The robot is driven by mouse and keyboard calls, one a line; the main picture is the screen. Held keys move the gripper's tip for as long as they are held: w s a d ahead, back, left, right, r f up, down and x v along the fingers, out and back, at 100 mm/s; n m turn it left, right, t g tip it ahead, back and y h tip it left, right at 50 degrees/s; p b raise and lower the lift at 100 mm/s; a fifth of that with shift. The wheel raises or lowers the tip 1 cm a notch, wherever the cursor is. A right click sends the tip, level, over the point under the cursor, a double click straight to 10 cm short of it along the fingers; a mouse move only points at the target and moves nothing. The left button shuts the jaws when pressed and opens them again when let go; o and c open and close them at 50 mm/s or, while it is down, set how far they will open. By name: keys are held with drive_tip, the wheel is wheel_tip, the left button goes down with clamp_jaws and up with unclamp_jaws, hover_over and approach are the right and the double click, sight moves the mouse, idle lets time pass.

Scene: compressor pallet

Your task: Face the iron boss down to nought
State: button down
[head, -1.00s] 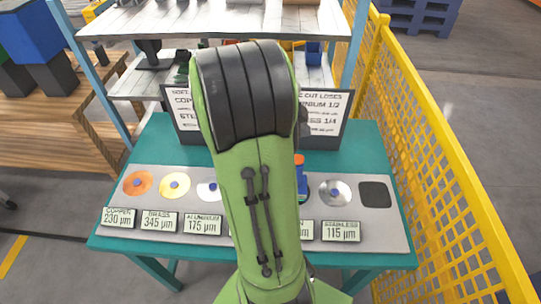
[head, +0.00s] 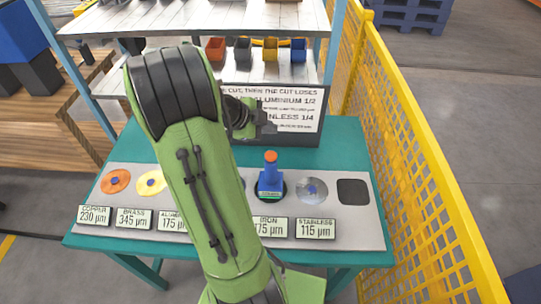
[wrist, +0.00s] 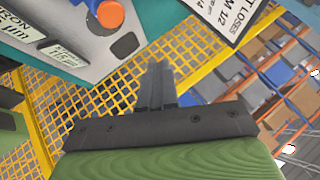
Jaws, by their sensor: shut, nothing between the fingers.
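A row of metal discs lies on a grey plate (head: 352,230) on the teal table. A blue tool with an orange knob (head: 270,175) stands upright over the iron spot, hiding the iron boss; only a dark round rim shows around it. The iron label (head: 269,227) is partly hidden by my arm; its visible part reads "75 µm". My gripper (head: 266,127) is behind and above the tool, apart from it, before the sign. In the wrist view its fingers (wrist: 156,82) are together and empty, with the tool's orange knob (wrist: 110,14) at upper left.
The stainless disc (head: 311,189) reads 115 µm; a black square pad (head: 353,192) lies right of it. A sign (head: 300,108) stands at the table's back, before a shelf with small coloured bins (head: 243,50). A yellow mesh fence (head: 410,150) borders the right side.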

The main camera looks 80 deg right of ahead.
drive_tip(key=b, duration=0.4)
hover_over(268, 157)
wheel_tip(268, 157, down, 7)
drive_tip(key=shift+d+r, duration=0.1)
drive_tip(key=shift+f+b, duration=0.35)
drive_tip(key=shift+b, duration=0.15)
idle(1.2)
drive_tip(key=shift+f+b, duration=0.4)
drive_tip(key=shift+b, duration=0.4)
drive_tip(key=shift+f+b, duration=0.65)
drive_tip(key=shift+b, duration=0.2)
idle(0.5)
drive_tip(key=shift+r, duration=0.15)
drive_tip(key=shift+r+p, duration=0.55)
drive_tip(key=shift+r, duration=0.45)
